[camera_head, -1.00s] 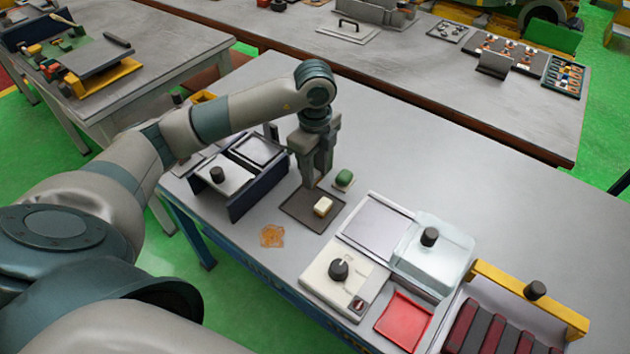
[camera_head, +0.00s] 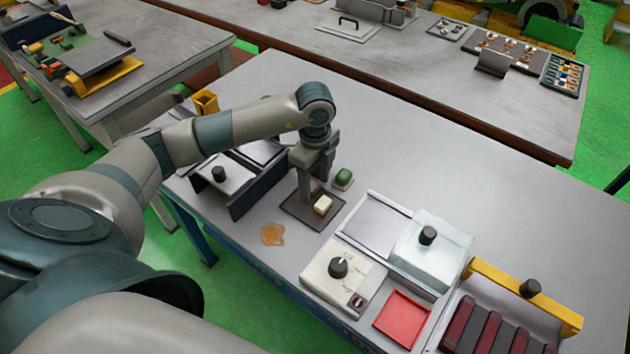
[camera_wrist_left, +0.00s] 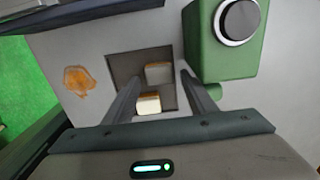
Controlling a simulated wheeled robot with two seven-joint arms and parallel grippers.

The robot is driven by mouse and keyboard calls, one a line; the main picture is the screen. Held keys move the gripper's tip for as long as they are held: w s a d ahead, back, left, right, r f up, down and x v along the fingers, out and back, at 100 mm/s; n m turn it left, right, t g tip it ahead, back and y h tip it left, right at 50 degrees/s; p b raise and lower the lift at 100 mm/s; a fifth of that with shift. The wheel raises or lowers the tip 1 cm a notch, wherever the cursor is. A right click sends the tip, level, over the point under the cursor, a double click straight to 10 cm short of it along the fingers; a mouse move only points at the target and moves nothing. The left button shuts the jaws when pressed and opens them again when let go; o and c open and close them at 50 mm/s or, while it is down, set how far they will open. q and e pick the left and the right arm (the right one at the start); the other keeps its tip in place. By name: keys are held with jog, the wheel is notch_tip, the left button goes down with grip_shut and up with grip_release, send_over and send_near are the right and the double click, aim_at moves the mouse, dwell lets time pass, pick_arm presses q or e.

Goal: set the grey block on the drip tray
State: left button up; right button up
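The dark, flat drip tray (camera_head: 296,208) lies on the near bench. A small pale block (camera_head: 322,205) sits on it; it also shows in the left wrist view (camera_wrist_left: 158,72). A second block (camera_wrist_left: 148,103), with a whitish top and brown edge, shows between my left fingers in the wrist view. I cannot tell for sure which is the grey block. My left gripper (camera_head: 310,194) points down over the tray. In the left wrist view its fingers (camera_wrist_left: 160,80) stand apart, with a gap beside the second block. My right gripper is not in view.
A green item (camera_head: 343,178) stands close behind the tray. An orange-brown spill (camera_head: 272,235) lies in front of it. A dark rack (camera_head: 233,200) is on the left. A white box with a knob (camera_head: 338,268) and a red tray (camera_head: 402,318) are on the right. The bench's back right is clear.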

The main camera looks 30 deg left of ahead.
aim_at(315, 186)
pick_arm(q)
jog(key=shift+r, duration=0.25)
notch_tip(315, 186, up, 12)
jog(key=b, duration=0.3)
dwell(0.4)
jog(key=shift+f, duration=0.1)
dwell(0.4)
